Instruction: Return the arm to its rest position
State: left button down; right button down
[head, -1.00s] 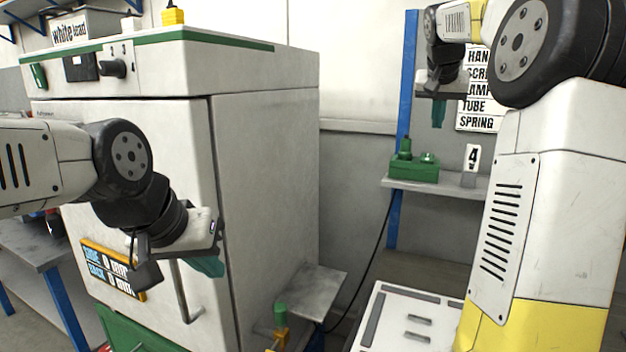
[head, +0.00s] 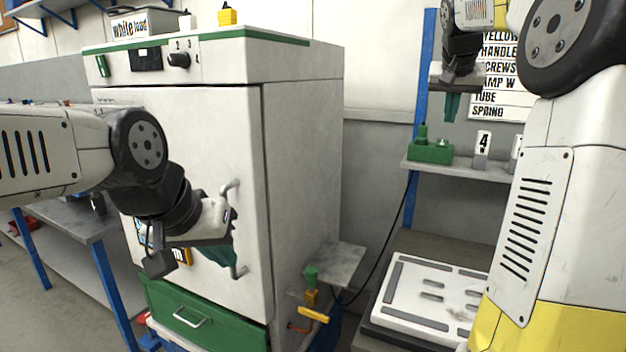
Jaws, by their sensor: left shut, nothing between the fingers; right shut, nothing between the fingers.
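My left arm comes in from the left. Its gripper (head: 222,250) is shut and empty, in front of the white cabinet's closed door (head: 195,130), beside the vertical door handle (head: 236,262). Whether it touches the handle cannot be told. My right arm rises at the right side of the view. Its gripper (head: 452,106) hangs fingers-down in front of the blue post and the label sign, shut and empty.
A green drawer (head: 190,318) is below the door. A small side shelf (head: 335,262) and a green-and-yellow valve (head: 311,290) stick out at the cabinet's right. A white slotted plate (head: 420,300) lies lower right. A shelf holds a green block (head: 430,152).

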jog(key=s+a+f+n+y, duration=0.1)
jog(key=s+a+f, duration=0.5)
jog(key=s, duration=0.4)
jog(key=s+a+f+n+y, duration=0.2)
jog(key=s+a+f, duration=0.4)
jog(key=s, duration=0.4)
jog(key=s+a+f+n+y, duration=0.2)
jog(key=s+a+f, duration=0.4)
jog(key=s, duration=0.4)
jog(key=shift+s+a+f+g, duration=0.2)
jog(key=shift+a+f+g, duration=0.05)
jog(key=shift+a+g, duration=0.1)
